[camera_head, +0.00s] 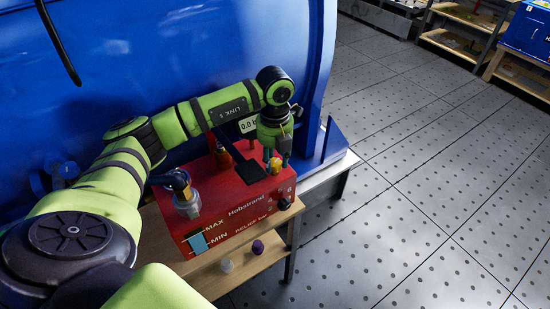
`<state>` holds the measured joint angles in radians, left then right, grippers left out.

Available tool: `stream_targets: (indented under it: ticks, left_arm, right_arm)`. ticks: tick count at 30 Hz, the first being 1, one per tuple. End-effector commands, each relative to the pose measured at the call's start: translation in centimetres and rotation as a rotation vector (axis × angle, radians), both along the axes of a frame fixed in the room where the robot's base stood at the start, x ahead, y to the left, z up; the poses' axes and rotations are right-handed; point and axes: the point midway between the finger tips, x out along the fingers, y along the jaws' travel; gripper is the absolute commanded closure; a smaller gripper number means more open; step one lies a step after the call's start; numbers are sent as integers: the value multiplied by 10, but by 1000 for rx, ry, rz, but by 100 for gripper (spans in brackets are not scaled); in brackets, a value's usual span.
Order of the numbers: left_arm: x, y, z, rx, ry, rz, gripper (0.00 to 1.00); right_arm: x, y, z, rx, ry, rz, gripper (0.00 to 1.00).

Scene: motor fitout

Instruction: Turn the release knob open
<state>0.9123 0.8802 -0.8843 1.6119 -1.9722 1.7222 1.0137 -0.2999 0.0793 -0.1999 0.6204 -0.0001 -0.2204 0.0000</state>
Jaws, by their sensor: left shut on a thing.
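The red unit (232,222), marked "Hobstrand", "MAX", "MIN" and "RELIEF bar", stands on a wooden-topped bench. A small yellow knob (275,167) sits near its right top edge; it appears to be the release knob. My left gripper (277,157) points down at it from above. Its fingers are closed around the knob, partly hiding it. A black knob (284,204) is on the front face at the lower right, clear of the gripper. My right gripper is out of view.
A clear cup-like fitting with a dark top (184,194) stands at the unit's left. A white cap (227,265) and a purple cap (258,247) lie on the bench (205,283). A large blue housing (200,50) rises behind. The floor at right is clear.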

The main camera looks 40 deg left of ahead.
Motion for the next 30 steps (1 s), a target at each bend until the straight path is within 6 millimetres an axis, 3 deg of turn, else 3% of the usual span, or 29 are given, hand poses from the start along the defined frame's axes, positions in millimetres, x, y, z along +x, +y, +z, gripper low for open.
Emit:
stream_targets:
  ticks: [9,24,25,26,27,30]
  left_arm:
    - [-5,-2,-5,0,19,103,96]
    - [-5,-3,-6,-2,19,120,96]
    - [-5,-3,-6,-2,19,120,60]
    - [-5,-3,-6,-2,19,120,48]
    - [-4,-3,-6,-3,19,120,40]
    - [-3,-3,-4,-2,13,121,40]
  right_arm:
    - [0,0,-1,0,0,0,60]
    - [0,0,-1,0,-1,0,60]
    - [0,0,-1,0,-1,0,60]
    - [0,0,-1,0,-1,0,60]
    - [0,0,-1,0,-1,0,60]
    - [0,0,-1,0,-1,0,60]
